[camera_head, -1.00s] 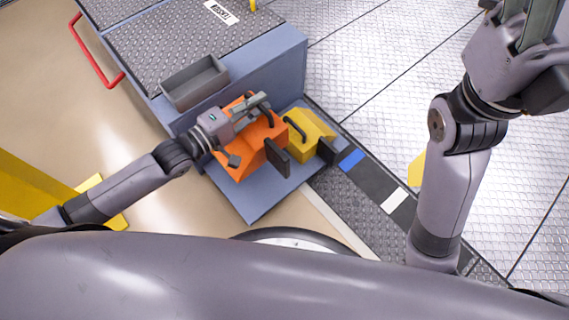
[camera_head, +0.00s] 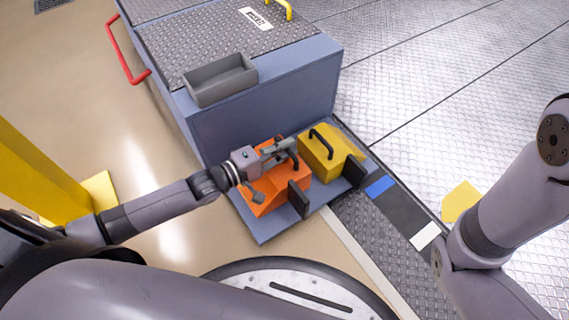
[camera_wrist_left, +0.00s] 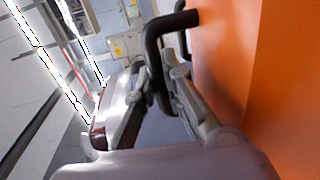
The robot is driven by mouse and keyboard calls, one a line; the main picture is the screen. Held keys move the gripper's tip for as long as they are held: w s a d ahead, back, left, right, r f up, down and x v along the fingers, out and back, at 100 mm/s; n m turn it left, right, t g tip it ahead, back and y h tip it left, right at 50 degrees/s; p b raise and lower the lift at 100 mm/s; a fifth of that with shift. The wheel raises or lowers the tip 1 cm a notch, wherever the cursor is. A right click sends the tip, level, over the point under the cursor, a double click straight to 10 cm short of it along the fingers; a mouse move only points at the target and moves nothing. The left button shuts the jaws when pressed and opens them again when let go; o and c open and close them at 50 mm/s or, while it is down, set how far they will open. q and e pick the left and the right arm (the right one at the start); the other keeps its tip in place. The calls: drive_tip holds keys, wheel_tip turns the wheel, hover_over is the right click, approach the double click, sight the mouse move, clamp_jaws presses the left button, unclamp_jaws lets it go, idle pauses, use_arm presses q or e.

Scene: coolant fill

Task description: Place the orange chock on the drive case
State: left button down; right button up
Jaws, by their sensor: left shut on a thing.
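The orange chock (camera_head: 275,196) sits on the low blue-grey ledge (camera_head: 262,233) in front of the drive case (camera_head: 270,97), a large blue-grey box with a tread-plate top. My left gripper (camera_head: 279,152) is over the chock and shut on its dark handle. In the left wrist view the black handle (camera_wrist_left: 156,60) passes between the fingers, with the orange side (camera_wrist_left: 240,60) at the right. Whether the chock touches the ledge is hard to tell. My right arm shows at the right edge, but its gripper is outside the head view.
A yellow chock (camera_head: 325,158) with a black handle stands right beside the orange one. Black upright stops (camera_head: 299,199) stand at the ledge's front. A grey open tray (camera_head: 220,80) and yellow handle (camera_head: 277,8) are on the case top, a red rail (camera_head: 125,55) at its left.

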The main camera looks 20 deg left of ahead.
use_arm(q)
drive_tip(key=shift+f+b, duration=1.7)
drive_tip(key=shift+f, duration=0.65)
drive_tip(key=shift+r, duration=0.15)
drive_tip(key=c, duration=2.1)
unclamp_jaws()
drive_tip(key=o, duration=0.4)
